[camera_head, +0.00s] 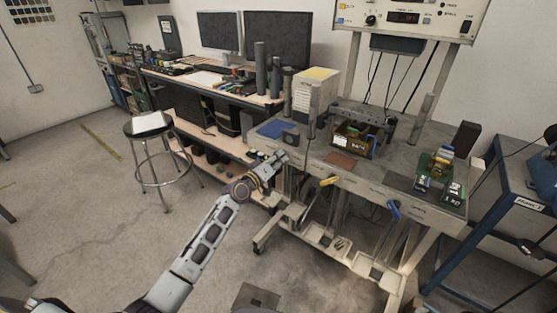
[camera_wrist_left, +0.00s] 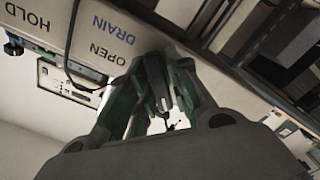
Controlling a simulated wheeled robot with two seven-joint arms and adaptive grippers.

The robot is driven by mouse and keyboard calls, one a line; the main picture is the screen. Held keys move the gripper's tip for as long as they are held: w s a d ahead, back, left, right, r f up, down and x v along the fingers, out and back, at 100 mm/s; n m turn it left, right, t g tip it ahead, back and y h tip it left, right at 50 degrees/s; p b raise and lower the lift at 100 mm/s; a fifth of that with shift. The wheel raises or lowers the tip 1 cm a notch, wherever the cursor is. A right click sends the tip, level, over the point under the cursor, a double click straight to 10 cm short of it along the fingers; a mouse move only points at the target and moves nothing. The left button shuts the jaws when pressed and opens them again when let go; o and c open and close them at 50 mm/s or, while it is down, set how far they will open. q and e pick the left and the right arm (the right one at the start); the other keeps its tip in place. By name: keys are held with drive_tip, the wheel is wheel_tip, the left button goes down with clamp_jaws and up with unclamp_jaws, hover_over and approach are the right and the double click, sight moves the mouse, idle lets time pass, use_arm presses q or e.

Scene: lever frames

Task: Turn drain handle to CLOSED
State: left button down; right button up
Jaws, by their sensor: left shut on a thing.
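My left gripper (camera_head: 278,160) is at the front left corner of the workbench (camera_head: 310,157) in the head view. In the left wrist view its two greenish fingers (camera_wrist_left: 160,100) are shut on a dark handle (camera_wrist_left: 158,90), which I take to be the drain handle. Beside it, a pale panel (camera_wrist_left: 85,30) carries the words DRAIN, OPEN and HOLD. The word CLOSED is not visible. In the head view the gripper hides the handle. My right gripper is in neither view.
A yellow handle (camera_head: 329,181) and a blue handle (camera_head: 394,209) stick out from the bench front, right of my left gripper. A stool (camera_head: 149,129) stands at the left.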

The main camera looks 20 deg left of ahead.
use_arm(q)
drive_tip(key=shift+a+r, duration=0.1)
drive_tip(key=c, duration=1.4)
unclamp_jaws()
drive_tip(key=shift+c, duration=0.2)
drive_tip(key=shift+s, duration=0.1)
drive_tip(key=v, duration=1.1)
drive_tip(key=shift+s, duration=0.35)
drive_tip(key=shift+a, duration=0.15)
